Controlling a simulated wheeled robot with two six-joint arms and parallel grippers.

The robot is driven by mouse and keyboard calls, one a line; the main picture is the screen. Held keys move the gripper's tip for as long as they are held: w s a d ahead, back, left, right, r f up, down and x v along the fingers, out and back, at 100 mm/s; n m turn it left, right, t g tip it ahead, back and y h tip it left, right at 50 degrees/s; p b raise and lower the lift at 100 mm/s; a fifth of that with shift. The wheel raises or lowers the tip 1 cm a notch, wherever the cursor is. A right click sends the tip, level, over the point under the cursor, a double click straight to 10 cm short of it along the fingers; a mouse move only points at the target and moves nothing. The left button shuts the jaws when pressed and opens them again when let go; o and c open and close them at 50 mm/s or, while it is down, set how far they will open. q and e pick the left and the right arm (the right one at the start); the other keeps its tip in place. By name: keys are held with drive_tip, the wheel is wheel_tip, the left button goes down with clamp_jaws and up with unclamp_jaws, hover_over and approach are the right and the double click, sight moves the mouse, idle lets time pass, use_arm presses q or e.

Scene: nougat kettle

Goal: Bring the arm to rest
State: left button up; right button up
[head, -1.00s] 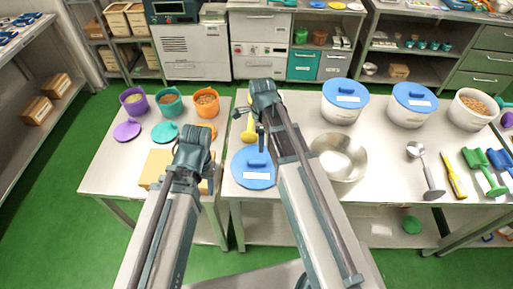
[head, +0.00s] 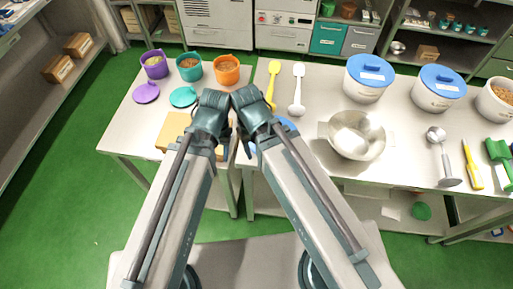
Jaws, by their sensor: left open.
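My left gripper (head: 222,142) and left arm come in from the lower left, over the front of the left table. My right gripper (head: 246,142) is close beside it, near the gap between the two tables. Both wrists bend downward and hide most of the fingers. The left jaws are open; the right jaws are too hidden to judge. I see nothing held in either gripper. A tan board or box (head: 173,131) lies partly behind my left arm. A blue lid (head: 287,123) shows only in part behind my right wrist.
Purple (head: 156,64), teal (head: 190,67) and orange (head: 227,70) tubs stand at the left table's back. Yellow (head: 272,82) and white (head: 298,90) spatulas, a steel bowl (head: 345,150) and blue-lidded tubs (head: 369,76) occupy the right table. Green floor (head: 70,190) is open at left.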

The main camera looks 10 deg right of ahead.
wheel_tip(320, 180, down, 3)
drive_tip(key=b, duration=0.3)
drive_tip(key=shift+f, duration=0.1)
drive_tip(key=shift+d, duration=0.15)
